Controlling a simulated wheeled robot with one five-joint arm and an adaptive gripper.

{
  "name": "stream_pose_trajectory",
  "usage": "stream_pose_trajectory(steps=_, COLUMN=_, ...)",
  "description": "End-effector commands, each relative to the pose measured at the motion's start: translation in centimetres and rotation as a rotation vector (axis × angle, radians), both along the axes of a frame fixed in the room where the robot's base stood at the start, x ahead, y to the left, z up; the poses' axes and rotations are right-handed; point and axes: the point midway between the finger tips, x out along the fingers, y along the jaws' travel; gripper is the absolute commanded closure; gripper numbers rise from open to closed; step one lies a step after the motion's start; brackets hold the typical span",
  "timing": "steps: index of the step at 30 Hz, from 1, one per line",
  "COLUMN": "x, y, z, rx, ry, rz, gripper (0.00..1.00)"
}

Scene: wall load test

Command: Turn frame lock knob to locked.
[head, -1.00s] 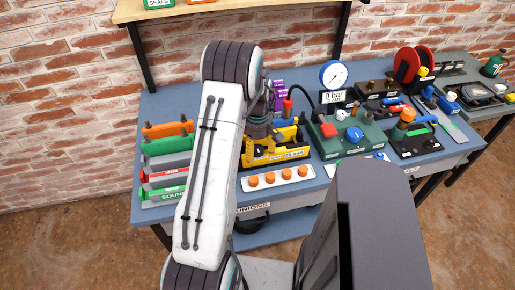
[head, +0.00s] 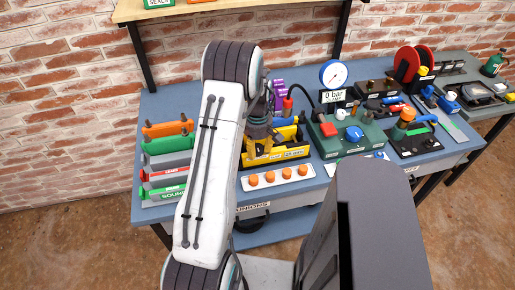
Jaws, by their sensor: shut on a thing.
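The yellow frame (head: 290,153) stands on the blue bench, just right of my white arm. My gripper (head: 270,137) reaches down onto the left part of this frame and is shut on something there. The frame lock knob is hidden by the gripper, and its setting cannot be read. A red-topped upright part (head: 287,107) stands just right of the gripper, at the frame's back. My arm covers the frame's left end.
A white strip with orange caps (head: 278,178) lies in front of the frame. A green box (head: 346,135) with red and blue knobs stands to the right, below a gauge (head: 333,74) and a 0 bar display. Coloured bars (head: 165,160) lie left of my arm.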

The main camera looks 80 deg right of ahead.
Motion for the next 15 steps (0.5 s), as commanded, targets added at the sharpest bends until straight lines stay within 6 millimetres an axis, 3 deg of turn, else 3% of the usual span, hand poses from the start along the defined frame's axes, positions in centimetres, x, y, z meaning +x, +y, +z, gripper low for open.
stream_pose_trajectory(steps=3, x=0.0, y=0.03, z=-0.05, rx=0.001, ry=0.0, rz=0.0, gripper=0.94)
stream_pose_trajectory(steps=15, x=0.0, y=0.07, z=-0.31, rx=0.002, ry=0.0, rz=-0.104, gripper=0.95)
